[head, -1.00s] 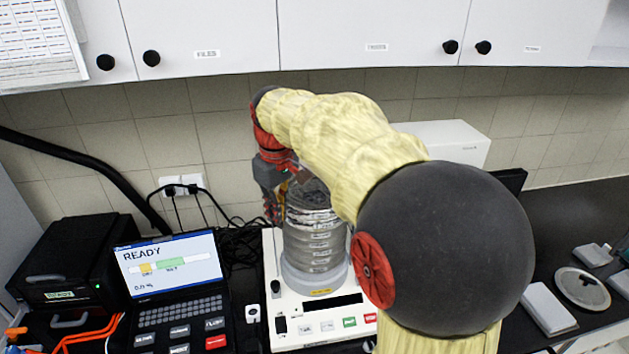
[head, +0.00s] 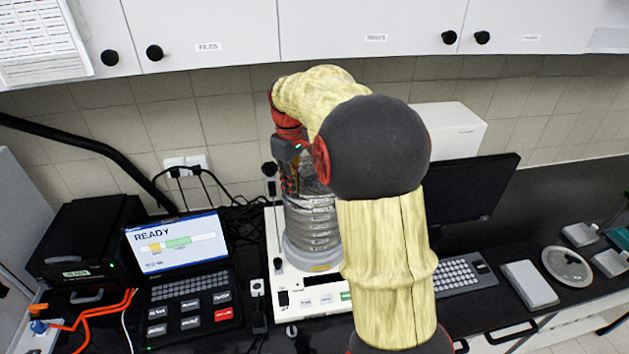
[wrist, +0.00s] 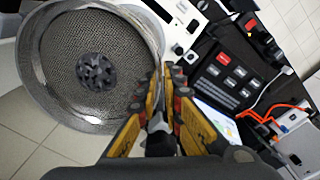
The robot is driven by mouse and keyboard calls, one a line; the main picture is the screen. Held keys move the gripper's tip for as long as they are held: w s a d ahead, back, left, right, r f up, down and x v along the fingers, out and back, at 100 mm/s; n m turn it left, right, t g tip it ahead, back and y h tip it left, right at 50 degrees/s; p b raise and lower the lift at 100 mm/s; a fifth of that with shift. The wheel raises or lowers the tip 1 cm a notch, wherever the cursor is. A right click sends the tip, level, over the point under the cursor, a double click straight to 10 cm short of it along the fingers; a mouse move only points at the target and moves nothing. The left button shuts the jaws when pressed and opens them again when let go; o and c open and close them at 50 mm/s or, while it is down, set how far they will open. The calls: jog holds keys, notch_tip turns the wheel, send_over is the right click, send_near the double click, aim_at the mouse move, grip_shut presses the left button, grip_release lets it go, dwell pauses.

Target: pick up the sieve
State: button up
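The sieve (wrist: 65,75) is a round metal ring with grey mesh and dark shapes at its middle. It fills the left of the wrist view. My gripper (wrist: 168,72) has its fingers drawn close together at the right side of the rim and appears shut on it. In the head view my gripper (head: 297,183) is at the upper left of the clear, ringed stack (head: 313,232) on the white shaker (head: 273,238). My arm hides part of the stack. I cannot tell whether the sieve is lifted clear of it.
A laptop-like unit reading READY (head: 175,243) and a black box (head: 90,240) stand left. A monitor (head: 470,190) and keyboard (head: 460,275) are right. White cabinets (head: 375,25) hang above.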

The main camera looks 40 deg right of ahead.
jog(key=shift+f, duration=1.1)
jog(key=shift+r, duration=0.1)
grip_shut()
